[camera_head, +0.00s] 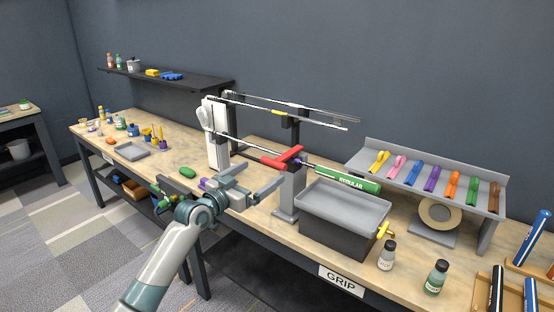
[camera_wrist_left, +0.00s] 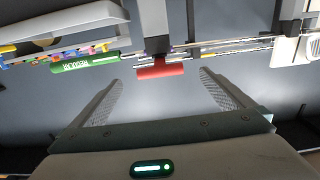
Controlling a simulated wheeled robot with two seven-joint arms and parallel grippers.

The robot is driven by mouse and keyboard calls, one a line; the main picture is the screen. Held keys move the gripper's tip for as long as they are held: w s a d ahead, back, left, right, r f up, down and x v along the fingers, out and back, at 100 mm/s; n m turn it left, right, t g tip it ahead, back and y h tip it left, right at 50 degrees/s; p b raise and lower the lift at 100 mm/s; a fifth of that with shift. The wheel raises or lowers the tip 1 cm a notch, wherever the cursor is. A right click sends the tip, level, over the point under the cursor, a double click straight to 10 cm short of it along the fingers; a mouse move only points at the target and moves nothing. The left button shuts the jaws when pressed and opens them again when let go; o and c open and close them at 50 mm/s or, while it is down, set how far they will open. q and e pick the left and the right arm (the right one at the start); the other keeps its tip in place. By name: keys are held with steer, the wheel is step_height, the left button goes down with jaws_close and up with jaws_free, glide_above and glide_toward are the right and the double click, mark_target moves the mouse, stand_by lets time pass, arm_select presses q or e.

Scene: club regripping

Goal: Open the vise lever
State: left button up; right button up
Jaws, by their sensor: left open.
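The red vise lever (camera_head: 275,162) is on top of the grey vise stand (camera_head: 289,188), beside the club shaft. A golf club lies level through the vise, with a green grip (camera_head: 347,179) marked REGULAR on its right part. My left gripper (camera_head: 257,178) is open and empty, in front of and a little below the lever, apart from it. In the left wrist view the red lever (camera_wrist_left: 160,70) shows between and beyond the two spread fingers (camera_wrist_left: 161,84). My right gripper is not in view.
A grey-topped dark bin (camera_head: 338,228) stands right of the vise. A white post (camera_head: 217,134) stands left, and more clubs lie on a rack (camera_head: 290,128) behind. Coloured grips fill a grey shelf (camera_head: 392,178) at right. Small bottles stand on the bench.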

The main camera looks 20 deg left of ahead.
mark_target(277, 160)
arm_select(q)
steer(key=p+x, duration=0.2)
steer(key=x, duration=0.7)
steer(key=shift+w+d, duration=0.1)
steer(key=shift+w, duration=0.15)
steer(key=c, duration=1.3)
